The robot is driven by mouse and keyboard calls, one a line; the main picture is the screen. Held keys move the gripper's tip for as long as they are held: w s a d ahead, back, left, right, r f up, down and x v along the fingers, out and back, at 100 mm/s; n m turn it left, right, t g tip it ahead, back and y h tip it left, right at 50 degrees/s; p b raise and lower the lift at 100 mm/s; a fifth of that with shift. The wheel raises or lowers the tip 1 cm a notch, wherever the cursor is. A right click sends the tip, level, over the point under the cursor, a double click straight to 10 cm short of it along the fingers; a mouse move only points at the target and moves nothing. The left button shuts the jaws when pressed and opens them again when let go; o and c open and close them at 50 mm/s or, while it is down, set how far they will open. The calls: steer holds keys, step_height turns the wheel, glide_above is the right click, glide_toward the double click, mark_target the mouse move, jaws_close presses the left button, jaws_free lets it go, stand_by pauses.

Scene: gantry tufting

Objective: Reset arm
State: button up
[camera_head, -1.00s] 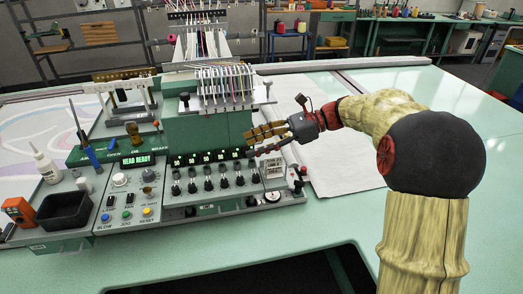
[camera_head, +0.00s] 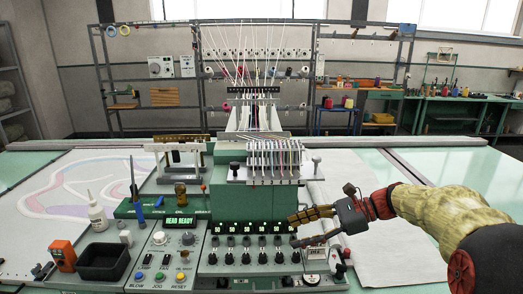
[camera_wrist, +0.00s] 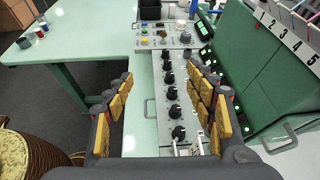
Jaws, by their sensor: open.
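My gripper (camera_head: 311,226) is at the right end of the green tufting machine's control panel, with its fingers pointing left. In the wrist view my gripper (camera_wrist: 165,100) shows its yellow-padded fingers spread apart with nothing between them. The row of black knobs (camera_wrist: 174,93) shows beyond and between the fingers. In the head view the knobs (camera_head: 246,257) run below green displays reading 50. Another display (camera_head: 182,220) reads HEAD READY. I cannot tell whether the fingers touch the panel.
A black bin (camera_head: 103,262), a white glue bottle (camera_head: 97,215) and an orange device (camera_head: 62,255) stand at the panel's left. The threaded needle head (camera_head: 272,160) rises behind the panel. White cloth (camera_head: 375,255) lies on the right, where the table is mostly clear.

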steer(key=s+d+f+n+h, duration=0.5)
steer(key=s+f+n+h, duration=0.25)
steer(key=s+f, duration=0.4)
steer(key=s+r+n+t+h, duration=0.2)
steer(key=s+n, duration=0.3)
steer(key=s, duration=0.3)
steer(key=s+d+r+n+t+h, duration=0.1)
steer(key=s+r+n+t+h, duration=0.1)
steer(key=s+r+n, duration=0.3)
steer(key=s+n+h, duration=0.1)
steer(key=s, duration=0.2)
steer(key=shift+d+h, duration=0.25)
steer(key=shift+h, duration=0.1)
